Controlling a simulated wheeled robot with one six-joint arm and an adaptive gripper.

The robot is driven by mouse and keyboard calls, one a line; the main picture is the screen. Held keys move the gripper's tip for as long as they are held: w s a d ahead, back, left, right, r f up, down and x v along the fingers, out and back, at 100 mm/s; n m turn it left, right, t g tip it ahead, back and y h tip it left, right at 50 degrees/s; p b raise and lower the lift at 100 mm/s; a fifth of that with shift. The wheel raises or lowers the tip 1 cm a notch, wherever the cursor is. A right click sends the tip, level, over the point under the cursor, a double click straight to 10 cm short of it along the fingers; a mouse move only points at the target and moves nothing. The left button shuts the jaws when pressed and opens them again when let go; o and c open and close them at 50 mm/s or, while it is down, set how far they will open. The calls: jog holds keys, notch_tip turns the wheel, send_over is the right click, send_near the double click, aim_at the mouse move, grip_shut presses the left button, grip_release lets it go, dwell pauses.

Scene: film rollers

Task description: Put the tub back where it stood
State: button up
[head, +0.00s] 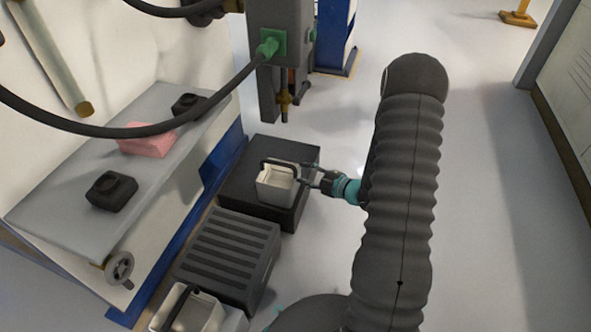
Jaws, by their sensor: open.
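A white tub (276,186) with a dark handle stands upright on a low black block (238,184). My gripper (308,175) is just to the right of the tub, with its fingers pointing left at the tub's upper right side. The jaws are open. Whether a finger touches the tub or its handle is too small to tell. A second white tub (186,312) with a dark handle shows at the bottom edge, partly cut off by the frame.
A slatted dark crate (230,250) stands between the two tubs. A grey bench (75,190) at left holds a pink block (147,142) and dark objects. A machine column (277,60) with a hanging nozzle rises behind the black block.

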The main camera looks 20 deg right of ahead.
jog(key=s+d+r+m+g+h, duration=0.15)
jog(key=r+m+h, duration=0.35)
jog(key=r, duration=0.5)
jog(key=s+d+r+m+h, duration=0.1)
jog(key=d+r+m+h, duration=0.3)
jog(key=r, duration=0.7)
jog(key=s+a+r+m+g, duration=0.1)
jog(key=s+a+r+m, duration=0.1)
jog(key=s, duration=0.7)
jog(key=s+a+r+m+g, duration=0.2)
jog(key=s+a, duration=0.4)
jog(key=s, duration=0.3)
jog(key=s+a+r+m+g, duration=0.2)
jog(key=s+a+r+m, duration=0.2)
jog(key=s, duration=0.5)
jog(key=shift+m, duration=0.9)
jog(key=shift+s, duration=0.1)
